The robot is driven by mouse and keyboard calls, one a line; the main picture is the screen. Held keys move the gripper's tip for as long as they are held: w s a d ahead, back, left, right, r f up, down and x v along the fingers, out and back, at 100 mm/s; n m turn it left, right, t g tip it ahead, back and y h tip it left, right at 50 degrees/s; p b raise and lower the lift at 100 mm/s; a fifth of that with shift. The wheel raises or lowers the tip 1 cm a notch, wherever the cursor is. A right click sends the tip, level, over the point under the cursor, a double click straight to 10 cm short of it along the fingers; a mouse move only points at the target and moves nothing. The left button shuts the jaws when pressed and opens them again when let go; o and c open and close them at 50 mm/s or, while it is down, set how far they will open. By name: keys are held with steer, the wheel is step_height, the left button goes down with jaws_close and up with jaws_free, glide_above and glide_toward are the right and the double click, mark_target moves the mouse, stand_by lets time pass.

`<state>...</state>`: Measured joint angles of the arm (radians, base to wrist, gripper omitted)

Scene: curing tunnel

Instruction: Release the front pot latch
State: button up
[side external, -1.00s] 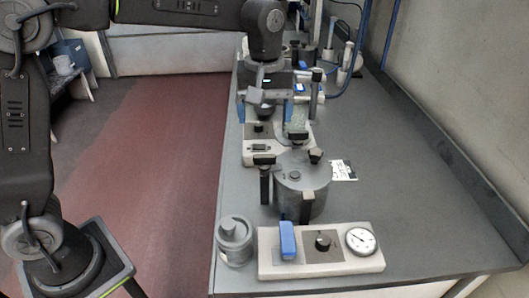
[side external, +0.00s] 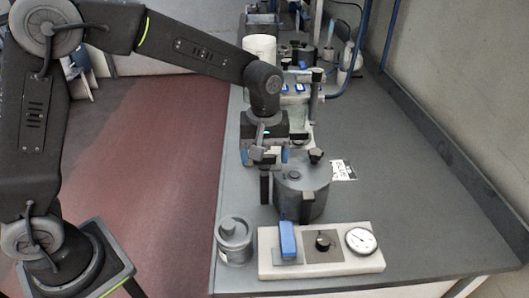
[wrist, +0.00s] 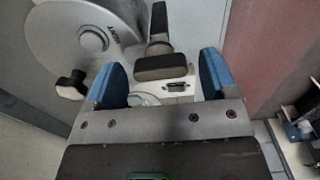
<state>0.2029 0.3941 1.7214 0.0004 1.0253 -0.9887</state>
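The front pot (side external: 304,192) is a grey round vessel near the front of the bench; its lid (wrist: 62,38) fills the upper left of the wrist view. A black latch (side external: 264,187) stands upright at the pot's left side. In the wrist view the latch (wrist: 160,67) shows as a dark bar with a wide pad at its near end. My gripper (side external: 265,156) is over the latch, its blue-tipped fingers apart. In the wrist view the pad lies between the fingertips of my gripper (wrist: 161,78), with gaps on both sides. I cannot tell the height difference.
A white control panel (side external: 350,262) with a blue lever (side external: 288,240), a knob and a gauge (side external: 361,240) stands in front of the pot. A grey canister (side external: 234,240) is at front left. More equipment stands behind my gripper. The bench's right side is mostly clear.

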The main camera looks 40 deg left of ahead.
steer(key=c, duration=0.8)
steer(key=shift+c, duration=0.2)
steer(key=shift+m, duration=0.3)
steer(key=m, duration=0.3)
steer(key=shift+m, duration=0.4)
steer(key=m, duration=0.9)
steer(key=shift+m, duration=2.3)
